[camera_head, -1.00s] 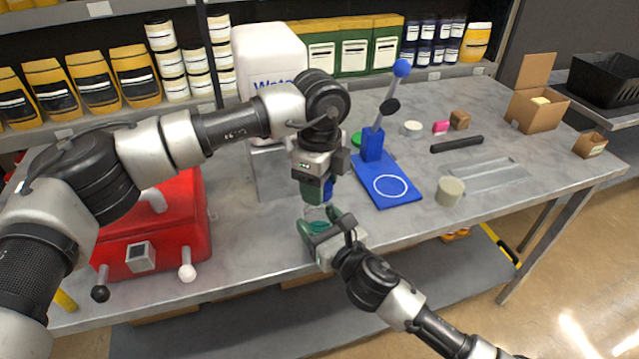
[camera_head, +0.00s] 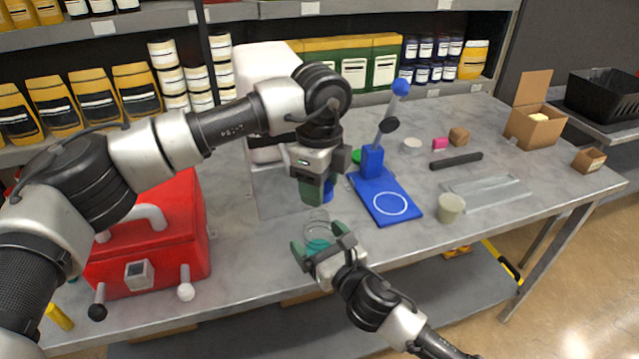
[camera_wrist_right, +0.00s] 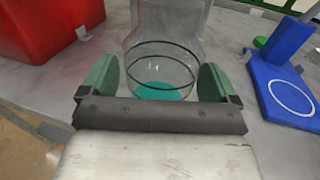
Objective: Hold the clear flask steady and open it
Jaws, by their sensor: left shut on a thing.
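The clear flask (camera_head: 317,232) with teal liquid stands upright near the table's front edge. In the right wrist view the flask (camera_wrist_right: 163,72) is between my right gripper's green fingers. My right gripper (camera_head: 320,248) looks open around it, a finger on either side with slight gaps. My left gripper (camera_head: 318,188) points down just above the flask, shut on a small blue piece (camera_head: 328,191) that looks like its cap. The fingers mostly hide the piece. The flask's neck shows below the left gripper, seemingly apart from it.
A red case (camera_head: 150,235) stands on the left. A blue stand (camera_head: 385,200) is right of the flask, with a beige cup (camera_head: 450,208) beyond it. A white jug (camera_head: 262,65) stands behind my left arm.

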